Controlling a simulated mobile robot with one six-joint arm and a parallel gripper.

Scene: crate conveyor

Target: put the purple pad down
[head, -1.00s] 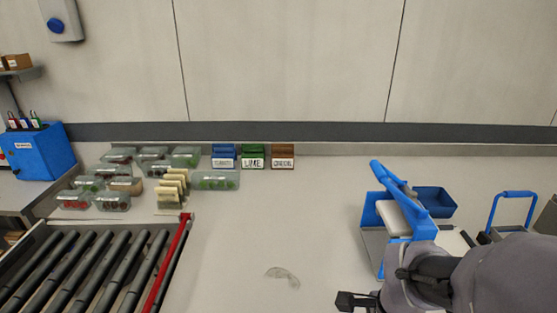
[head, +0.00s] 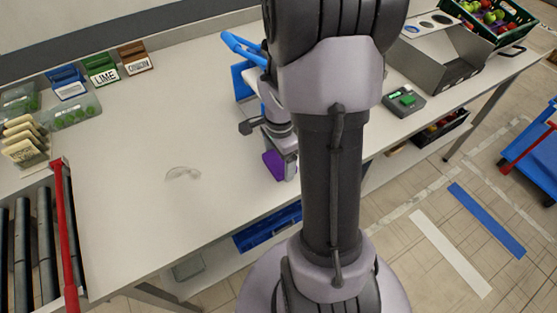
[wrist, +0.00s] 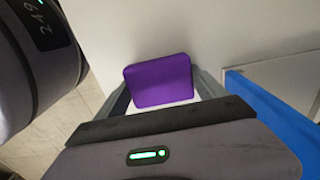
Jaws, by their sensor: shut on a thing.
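The purple pad (head: 274,165) is a small flat block with rounded corners. In the wrist view the pad (wrist: 158,80) sits between the two fingers of my gripper (wrist: 160,88), which is shut on it. In the head view my gripper (head: 284,168) is over the front part of the white table (head: 170,120), near its edge. My arm hides part of the gripper and the pad. I cannot tell whether the pad touches the table.
A blue-handled device (head: 243,50) stands behind my arm. A faint clear mark or film (head: 183,173) lies on the table to the left. A roller conveyor with a red rail (head: 64,230) is at far left. The table between them is mostly bare.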

